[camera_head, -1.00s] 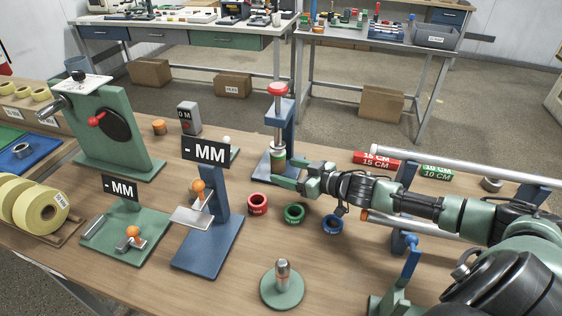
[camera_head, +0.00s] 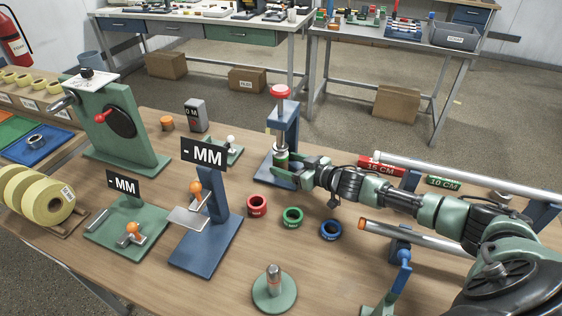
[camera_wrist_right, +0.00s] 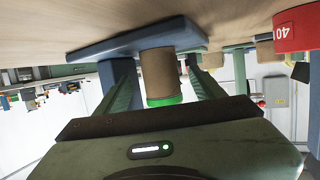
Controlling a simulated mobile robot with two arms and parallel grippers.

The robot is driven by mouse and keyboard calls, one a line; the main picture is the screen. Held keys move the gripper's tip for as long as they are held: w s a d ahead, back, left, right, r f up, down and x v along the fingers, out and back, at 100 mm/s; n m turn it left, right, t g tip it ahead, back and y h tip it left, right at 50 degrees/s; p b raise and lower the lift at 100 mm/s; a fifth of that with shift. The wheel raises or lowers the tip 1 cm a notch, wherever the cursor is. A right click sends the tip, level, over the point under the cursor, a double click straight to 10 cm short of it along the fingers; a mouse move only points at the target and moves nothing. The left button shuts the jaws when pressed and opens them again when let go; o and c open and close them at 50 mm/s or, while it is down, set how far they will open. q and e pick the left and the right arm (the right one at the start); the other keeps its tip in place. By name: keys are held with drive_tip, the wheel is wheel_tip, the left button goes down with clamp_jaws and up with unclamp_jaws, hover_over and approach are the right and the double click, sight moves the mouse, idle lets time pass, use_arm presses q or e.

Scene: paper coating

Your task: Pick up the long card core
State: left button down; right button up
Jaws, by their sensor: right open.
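A tan card core (camera_wrist_right: 159,75) with a green ring at one end shows in the right wrist view, against a blue base plate (camera_wrist_right: 100,45). In the head view the blue press stand (camera_head: 287,125) with a red knob (camera_head: 281,91) holds it upright, and the core is mostly hidden there by my fingers. My right gripper (camera_head: 284,172) is at the foot of this stand. In the wrist view its two fingers reach along both sides of the core, apart from each other, with no clear grip on it. My left gripper is not in view.
Red (camera_head: 257,205), green (camera_head: 292,216) and blue (camera_head: 330,229) rings lie in front of the stand. A red 15 CM block (camera_head: 382,167) and a green 10 CM block (camera_head: 443,183) lie right, near a long metal bar (camera_head: 460,170). A blue gauge (camera_head: 205,235) stands left.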

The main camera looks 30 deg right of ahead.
drive_tip(key=shift+x, duration=0.75)
drive_tip(key=shift+s, duration=0.1)
drive_tip(key=c, duration=1.4)
drive_tip(key=shift+c, duration=0.2)
